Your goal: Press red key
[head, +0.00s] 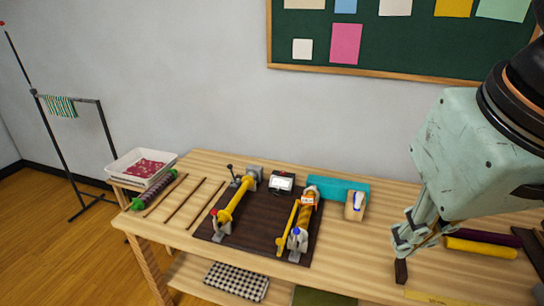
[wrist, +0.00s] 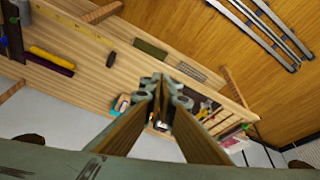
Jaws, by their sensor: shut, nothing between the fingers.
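I cannot make out a red key for certain. A small red spot (head: 214,212) shows on the left winding stand at the front left of the dark board. A small black box with a white face (head: 281,183) stands at the back of the board; no red shows clearly on it. My gripper (head: 401,268) is at the right, above the table and well to the right of the board, pointing down. Its fingers (wrist: 162,92) are shut and empty in the wrist view, and they hide part of the board there.
The dark board (head: 255,240) carries two stands with yellow and orange rolls. A teal box (head: 335,187) and a small wooden block (head: 355,206) stand behind. Yellow and purple rolls (head: 480,248) lie at right. A white tray (head: 140,166) is at far left. Bare table lies between board and gripper.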

